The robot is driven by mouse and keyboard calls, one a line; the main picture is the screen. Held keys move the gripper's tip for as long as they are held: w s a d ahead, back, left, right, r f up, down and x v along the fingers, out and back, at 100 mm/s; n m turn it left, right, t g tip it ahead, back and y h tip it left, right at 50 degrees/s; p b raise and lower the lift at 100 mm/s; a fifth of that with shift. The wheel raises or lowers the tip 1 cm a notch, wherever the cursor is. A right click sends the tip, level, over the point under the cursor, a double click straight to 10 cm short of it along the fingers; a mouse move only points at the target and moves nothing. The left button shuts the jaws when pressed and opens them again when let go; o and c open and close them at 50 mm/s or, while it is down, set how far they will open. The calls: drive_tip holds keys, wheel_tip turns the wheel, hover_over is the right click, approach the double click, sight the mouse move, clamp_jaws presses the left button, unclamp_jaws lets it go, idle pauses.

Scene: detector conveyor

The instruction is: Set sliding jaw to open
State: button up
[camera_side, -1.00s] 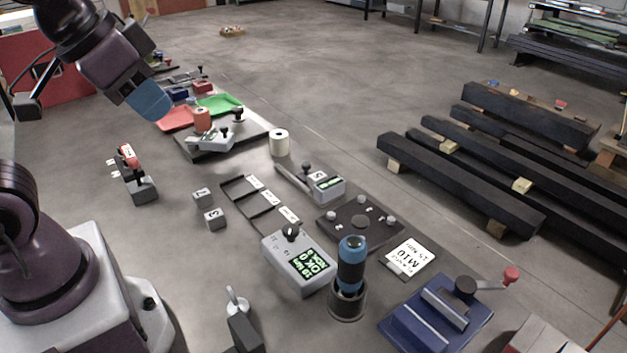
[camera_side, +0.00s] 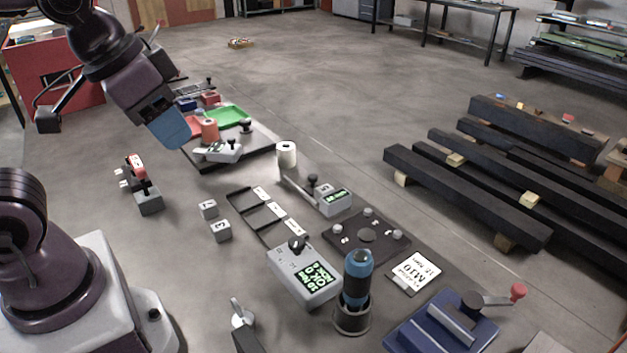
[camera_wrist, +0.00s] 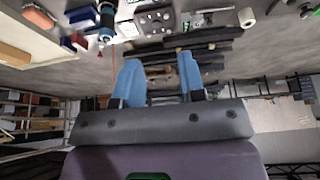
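A blue vise (camera_side: 418,338) stands at the front right of the side view, partly cut off by the bottom edge. It carries a light grey jaw bar (camera_side: 447,315) and a dark round hub (camera_side: 472,301). A crank arm with a red knob (camera_side: 518,291) points right from the hub. The gap between its jaws is too small to judge. My gripper (camera_side: 176,134) is in the air at the upper left, far from the vise. In the wrist view, its two blue fingers (camera_wrist: 158,62) are spread apart with nothing between them.
A blue-topped cylinder (camera_side: 357,278) stands upright in a dark holder left of the vise. A grey box with a green screen (camera_side: 304,276), a dark plate with knobs (camera_side: 366,236) and a white label card (camera_side: 414,272) are nearby. Black beams (camera_side: 470,195) lie at right.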

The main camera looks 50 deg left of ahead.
drive_tip(key=w+a+f+n+g, duration=0.25)
drive_tip(key=w+f, duration=0.45)
drive_tip(key=w, duration=0.4)
drive_tip(key=n+y, duration=0.4)
drive_tip(key=n, duration=0.4)
approach(313, 176)
drive_tip(key=shift+t, duration=0.25)
drive_tip(key=x, duration=0.9)
drive_tip(key=shift+s, duration=0.25)
